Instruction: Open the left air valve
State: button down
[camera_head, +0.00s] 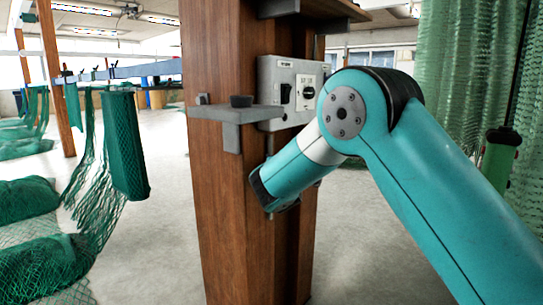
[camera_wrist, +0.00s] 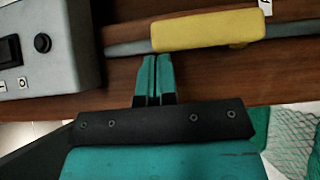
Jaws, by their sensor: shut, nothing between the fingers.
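In the wrist view a yellow bar-shaped handle (camera_wrist: 208,30) lies along a grey pipe (camera_wrist: 292,29) that crosses the brown wooden post. It looks like a valve lever; I cannot tell whether it is the left one. My gripper (camera_wrist: 155,60) has its teal fingers shut together and empty. The fingertips are at the lower left end of the yellow handle, very near it or touching; I cannot tell which. In the head view no yellow handle shows, and the gripper is hidden beyond my teal arm and the post.
The box also shows in the wrist view (camera_wrist: 70,70), left of my fingers. Green nets (camera_head: 128,150) hang at left; open floor lies between.

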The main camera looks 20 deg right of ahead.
jog(key=shift+w+d+r+g+p, duration=0.15)
jog(key=shift+d+g+p, duration=0.15)
jog(key=shift+p, duration=0.15)
jog(key=shift+a, duration=0.1)
jog(key=s+a+b, duration=0.2)
jog(key=s+a, duration=0.3)
jog(key=s, duration=0.7)
jog(key=shift+a, duration=0.15)
